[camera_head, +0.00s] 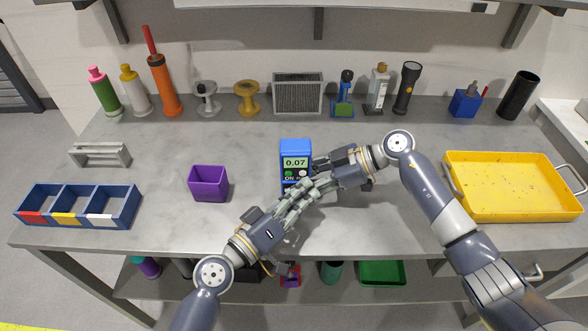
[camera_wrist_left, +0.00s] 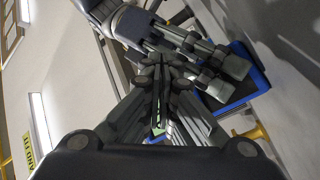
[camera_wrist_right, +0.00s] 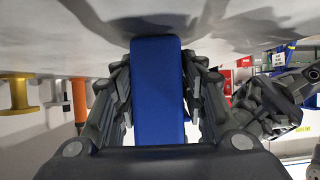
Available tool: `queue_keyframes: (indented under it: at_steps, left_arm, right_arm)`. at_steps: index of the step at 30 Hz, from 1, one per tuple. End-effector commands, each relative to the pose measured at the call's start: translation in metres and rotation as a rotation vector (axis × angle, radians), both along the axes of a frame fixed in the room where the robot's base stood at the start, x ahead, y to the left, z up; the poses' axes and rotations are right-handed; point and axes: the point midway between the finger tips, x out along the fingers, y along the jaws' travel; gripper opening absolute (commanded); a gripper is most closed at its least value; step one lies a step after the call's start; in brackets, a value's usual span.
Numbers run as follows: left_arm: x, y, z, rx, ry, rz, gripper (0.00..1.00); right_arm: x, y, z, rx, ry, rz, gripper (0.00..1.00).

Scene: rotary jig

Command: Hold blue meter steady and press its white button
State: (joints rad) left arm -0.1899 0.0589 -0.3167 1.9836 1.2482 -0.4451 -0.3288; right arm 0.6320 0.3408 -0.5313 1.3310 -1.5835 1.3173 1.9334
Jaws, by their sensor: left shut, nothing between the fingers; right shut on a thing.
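The blue meter (camera_head: 296,148) stands upright on the table in the middle of the head view. Its display reads 0.07, with a green button and a white button (camera_head: 303,174) below it. My right gripper (camera_head: 312,166) is shut on the meter from its right side; the right wrist view shows the blue body (camera_wrist_right: 158,90) between the fingers. My left gripper (camera_head: 318,184) is shut and empty, with its fingertips in front of the meter's lower part, close to the right gripper. The left fingers cover part of the meter's lower front. I cannot tell whether they touch the button.
A purple box (camera_head: 209,184) and a blue three-compartment bin (camera_head: 118,207) stand to the left. A yellow tray (camera_head: 510,214) lies at the right. Bottles, spools, a flashlight (camera_head: 407,88) and a grey vented box (camera_head: 297,94) line the back.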

Motion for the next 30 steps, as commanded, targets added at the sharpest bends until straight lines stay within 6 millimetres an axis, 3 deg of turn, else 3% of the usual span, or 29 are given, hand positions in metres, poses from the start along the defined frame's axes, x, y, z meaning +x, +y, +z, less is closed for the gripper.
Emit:
queue_keyframes:
  at_steps: [30]
  left_arm:
    - [0.014,0.001,0.0,0.0,-0.001,0.002,0.0]
  right_arm:
    - [-0.001,0.0,-0.001,-0.002,0.002,0.002,0.25]
